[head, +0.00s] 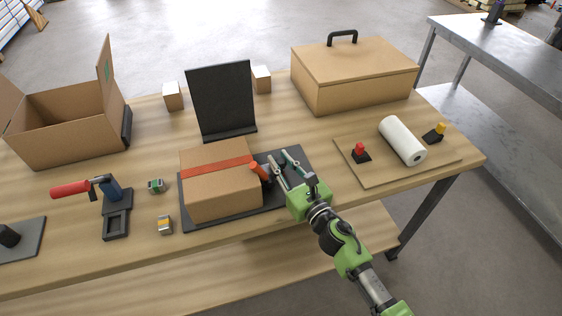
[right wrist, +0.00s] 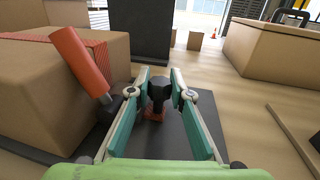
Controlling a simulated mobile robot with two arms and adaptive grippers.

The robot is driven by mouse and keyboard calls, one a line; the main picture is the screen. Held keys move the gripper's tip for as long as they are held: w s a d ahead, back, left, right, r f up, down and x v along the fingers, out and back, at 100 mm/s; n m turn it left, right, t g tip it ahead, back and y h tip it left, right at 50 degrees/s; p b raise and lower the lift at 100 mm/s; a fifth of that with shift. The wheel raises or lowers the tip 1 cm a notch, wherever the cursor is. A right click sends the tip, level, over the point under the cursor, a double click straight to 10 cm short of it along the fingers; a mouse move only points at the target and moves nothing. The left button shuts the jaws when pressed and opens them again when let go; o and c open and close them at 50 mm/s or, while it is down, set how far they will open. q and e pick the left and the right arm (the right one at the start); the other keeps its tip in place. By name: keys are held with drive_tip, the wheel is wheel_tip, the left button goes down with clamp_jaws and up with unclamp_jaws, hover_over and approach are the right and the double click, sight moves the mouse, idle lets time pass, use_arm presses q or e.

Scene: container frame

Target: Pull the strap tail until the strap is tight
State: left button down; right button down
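A cardboard box (head: 220,188) sits on a dark base plate (head: 276,206), with an orange strap (head: 215,167) across its top. At its right side is an orange handle (head: 259,172), which also shows in the right wrist view (right wrist: 80,62). My right gripper (head: 279,161) is beside the box's right side, low over the plate. Its fingers are apart. In the right wrist view a dark knob (right wrist: 159,88) with a red-orange piece (right wrist: 154,114) below it shows between the fingers; I cannot tell whether they touch it. My left gripper is not in view.
A black upright panel (head: 221,97) stands behind the box. A red-handled tool (head: 70,189) and small blocks lie left. An open carton (head: 68,124) is far left, a closed case (head: 355,75) back right. A board (head: 385,174) with a white roll (head: 402,140) is right.

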drive_tip(key=d, duration=0.2)
drive_tip(key=w+d+b, duration=0.1)
drive_tip(key=d, duration=0.1)
drive_tip(key=w+d, duration=0.1)
drive_tip(key=d, duration=0.2)
drive_tip(key=shift+w, duration=0.15)
drive_tip(key=c, duration=2.1)
unclamp_jaws()
drive_tip(key=shift+d, duration=0.1)
drive_tip(key=v, duration=1.1)
drive_tip(key=shift+s+d, duration=0.1)
drive_tip(key=shift+s, duration=0.3)
drive_tip(key=shift+s+d, duration=0.1)
